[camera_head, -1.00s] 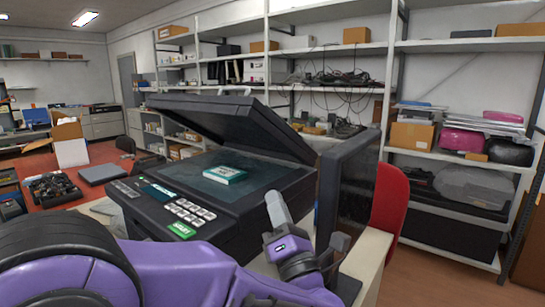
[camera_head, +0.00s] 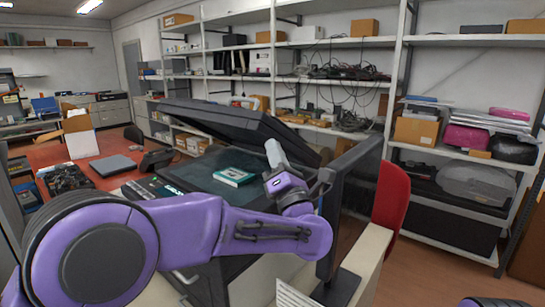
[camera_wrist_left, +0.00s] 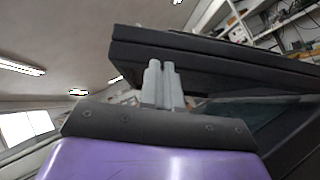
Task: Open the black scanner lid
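The black scanner lid (camera_head: 235,120) is partly raised, tilted above the glass (camera_head: 200,172), with its open side facing me. In the left wrist view the lid's thick dark edge (camera_wrist_left: 215,50) spans the upper right, just beyond the fingers. My left gripper (camera_head: 274,153) is at the right part of the scanner, near the lid's lower side. In the left wrist view its two grey fingers (camera_wrist_left: 161,84) stand together, shut with nothing seen between them. They overlap the lid's edge in the picture; I cannot tell whether they touch it. My right gripper is not in view.
A teal and white box (camera_head: 234,176) lies on the scanner glass. A dark upright monitor (camera_head: 348,205) stands close to the right of my left gripper. A red chair (camera_head: 394,195) is behind it. Shelves (camera_head: 340,84) line the back wall.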

